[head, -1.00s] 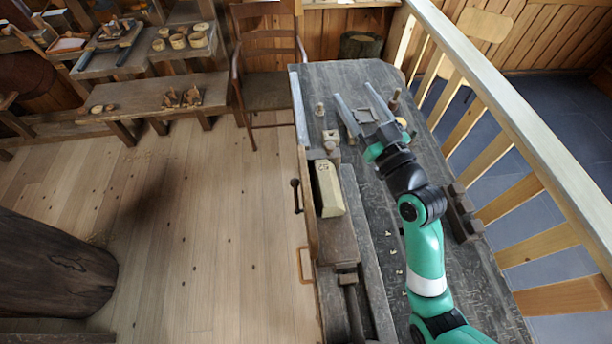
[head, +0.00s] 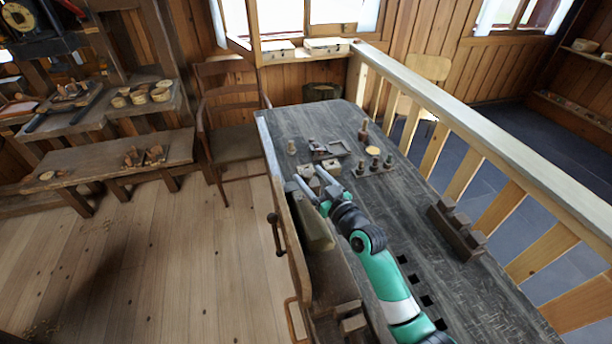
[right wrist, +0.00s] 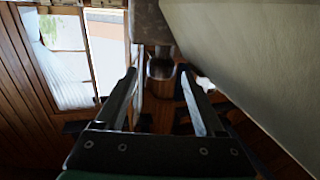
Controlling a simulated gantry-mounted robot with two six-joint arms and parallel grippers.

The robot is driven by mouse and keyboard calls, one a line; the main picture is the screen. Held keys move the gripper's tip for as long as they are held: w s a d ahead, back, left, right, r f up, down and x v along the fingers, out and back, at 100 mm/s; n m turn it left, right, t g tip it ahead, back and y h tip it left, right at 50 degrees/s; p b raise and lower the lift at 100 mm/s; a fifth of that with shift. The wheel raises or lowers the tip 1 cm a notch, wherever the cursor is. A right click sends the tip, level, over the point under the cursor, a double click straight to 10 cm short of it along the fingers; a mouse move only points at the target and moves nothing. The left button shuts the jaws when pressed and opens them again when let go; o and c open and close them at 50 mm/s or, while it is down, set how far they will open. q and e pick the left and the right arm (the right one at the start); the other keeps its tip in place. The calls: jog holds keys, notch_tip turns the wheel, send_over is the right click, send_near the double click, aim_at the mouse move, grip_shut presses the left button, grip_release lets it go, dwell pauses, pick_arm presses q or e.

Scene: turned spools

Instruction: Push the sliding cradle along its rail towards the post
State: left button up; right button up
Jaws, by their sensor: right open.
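My right gripper (head: 314,182) is open and empty, over the bench's left side. Its fingertips are close to two small pale wooden blocks (head: 331,166); I cannot tell whether they touch. Just beyond them is a small dark and grey fitting (head: 318,147), with a square frame (head: 339,149) to its right. Which of these is the sliding cradle or its rail is too small to tell. A short upright peg (head: 292,147) stands left of the fitting and may be the post. In the right wrist view the open fingers (right wrist: 160,92) have a blurred grey-brown block (right wrist: 152,20) ahead of them.
Several turned spools (head: 364,130) stand at the right. A dark notched block (head: 455,232) sits near the railing (head: 480,135). The middle of the bench (head: 400,215) is clear.

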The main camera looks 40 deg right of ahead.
jog(key=shift+w+d, duration=0.25)
jog(key=shift+w, duration=1.05)
jog(key=shift+c, duration=0.3)
grip_shut()
